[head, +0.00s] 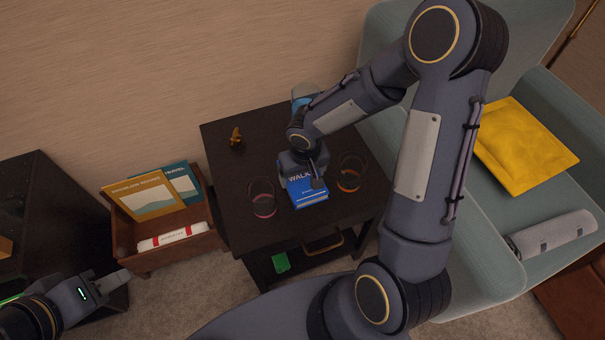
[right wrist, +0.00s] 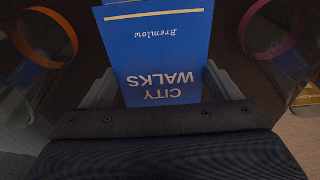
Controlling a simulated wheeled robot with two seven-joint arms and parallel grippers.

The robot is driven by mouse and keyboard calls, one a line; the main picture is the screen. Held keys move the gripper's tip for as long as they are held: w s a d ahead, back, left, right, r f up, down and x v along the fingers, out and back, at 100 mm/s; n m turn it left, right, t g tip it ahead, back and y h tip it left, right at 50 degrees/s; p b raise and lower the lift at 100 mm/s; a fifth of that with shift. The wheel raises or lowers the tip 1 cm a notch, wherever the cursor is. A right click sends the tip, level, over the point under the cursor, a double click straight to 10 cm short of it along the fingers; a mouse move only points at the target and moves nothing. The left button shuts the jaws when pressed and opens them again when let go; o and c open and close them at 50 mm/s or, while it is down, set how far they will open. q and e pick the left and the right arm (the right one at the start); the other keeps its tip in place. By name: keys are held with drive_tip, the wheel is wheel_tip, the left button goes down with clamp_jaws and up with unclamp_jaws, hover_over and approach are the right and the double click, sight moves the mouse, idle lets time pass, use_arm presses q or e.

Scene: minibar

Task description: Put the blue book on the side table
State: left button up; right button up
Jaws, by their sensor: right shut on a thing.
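The blue book (head: 307,192), with "WALKS" on its cover, is at the dark side table (head: 225,150), between two glasses. I cannot tell whether it rests on the top or is just above it. My right gripper (head: 303,170) reaches down over the book and is shut on it. In the right wrist view the book (right wrist: 160,60), titled "CITY WALKS", lies between the two fingers of the gripper (right wrist: 160,90). My left gripper (head: 112,282) is at the lower left, away from the table; its finger gap is not clear.
A glass with a pink band (head: 262,200) and one with an orange band (head: 350,176) flank the book closely. A small golden figure (head: 236,139) stands at the back left. A wooden crate (head: 190,250) holds books left of the table. A teal sofa (head: 475,240) is at right.

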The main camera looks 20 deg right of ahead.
sight(305, 182)
drive_tip(key=shift+f, duration=0.2)
drive_tip(key=o, duration=1)
drive_tip(key=shift+r, duration=0.5)
wheel_tip(305, 182, up, 11)
drive_tip(key=s+p, duration=0.2)
drive_tip(key=p, duration=0.2)
drive_tip(key=s+r+t+y, duration=0.2)
drive_tip(key=s+r, duration=0.4)
drive_tip(key=s, duration=0.2)
drive_tip(key=s+r+m+t+y, duration=0.1)
drive_tip(key=s+r+t, duration=0.1)
drive_tip(key=s+r, duration=0.3)
drive_tip(key=s, duration=0.3)
drive_tip(key=shift+r+y, duration=0.35)
drive_tip(key=shift+y, duration=0.05)
drive_tip(key=shift+d, duration=0.15)
